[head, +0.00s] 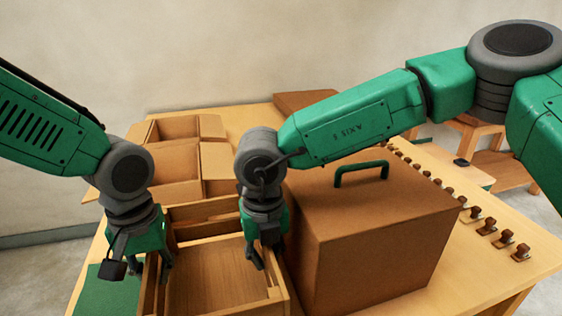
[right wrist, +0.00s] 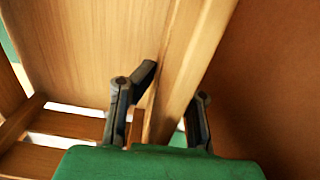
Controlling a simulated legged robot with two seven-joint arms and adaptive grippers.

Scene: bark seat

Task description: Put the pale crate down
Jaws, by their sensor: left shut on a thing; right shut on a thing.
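The pale crate (head: 208,278) is an open, slatted wooden box at the front of the table, left of a large brown box. It looks empty and roughly level. My left gripper (head: 152,270) is shut on its left wall. My right gripper (head: 264,258) is shut on its right wall, close beside the brown box. In the right wrist view, the fingers of my right gripper (right wrist: 168,108) straddle the crate's wall (right wrist: 190,65). Whether the crate's underside touches the table cannot be told; its near end is cut off by the picture edge.
The brown box (head: 375,225) with a green handle (head: 361,172) stands right of the crate. An open cardboard box (head: 172,178) is behind it. A green mat (head: 108,288) lies at the left. Several small knobbed pieces (head: 487,226) line the right side of the table (head: 475,285).

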